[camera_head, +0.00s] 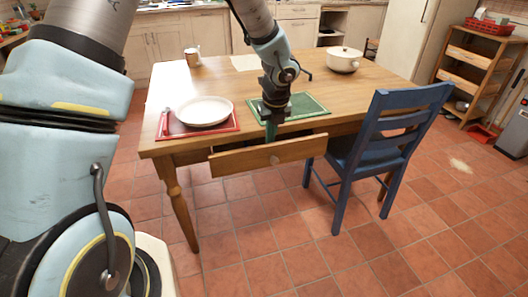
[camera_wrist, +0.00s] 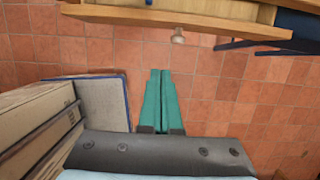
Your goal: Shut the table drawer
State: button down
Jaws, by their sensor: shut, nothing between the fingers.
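The wooden table drawer (camera_head: 235,162) is pulled part way out of the near side of the table (camera_head: 225,88). Its front has a small round knob (camera_head: 274,160). In the wrist view the drawer front (camera_wrist: 130,17) runs across the top, with the knob (camera_wrist: 178,37) on its lower side. My gripper (camera_head: 270,138) points down, its green fingers together and empty, seen at the top edge of the drawer front. In the wrist view my fingertips (camera_wrist: 160,72) appear just below the knob, apart from it, over floor tiles. The exact depth gap is unclear.
A blue chair (camera_head: 370,140) stands close to the drawer's right end. A white plate (camera_head: 204,110) on a red mat (camera_head: 170,125), a green mat (camera_head: 313,104), a mug (camera_head: 193,57) and a pot (camera_head: 344,60) are on the table. Floor in front is clear.

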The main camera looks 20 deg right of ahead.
aim_at(264, 148)
jog(key=w+f, duration=0.1)
jog(key=f, duration=0.2)
jog(key=w+f+p, duration=0.1)
jog(key=w+f, duration=0.1)
jog(key=f, duration=0.1)
jog(key=w+f, duration=0.2)
jog(key=f, duration=0.1)
jog(key=shift+d+f, duration=0.2)
jog(key=shift+w+d+f+p, duration=0.15)
jog(key=shift+w+p, duration=0.15)
jog(key=shift+w, duration=0.35)
jog(key=w+p, duration=0.1)
jog(key=w, duration=0.1)
jog(key=w+p, duration=0.1)
jog(key=shift+w+d+r+p, duration=0.2)
jog(key=shift+w+d+p, duration=0.05)
jog(key=shift+w+p, duration=0.1)
jog(key=shift+w+f, duration=0.15)
jog(key=shift+w, duration=0.15)
jog(key=shift+s, duration=0.1)
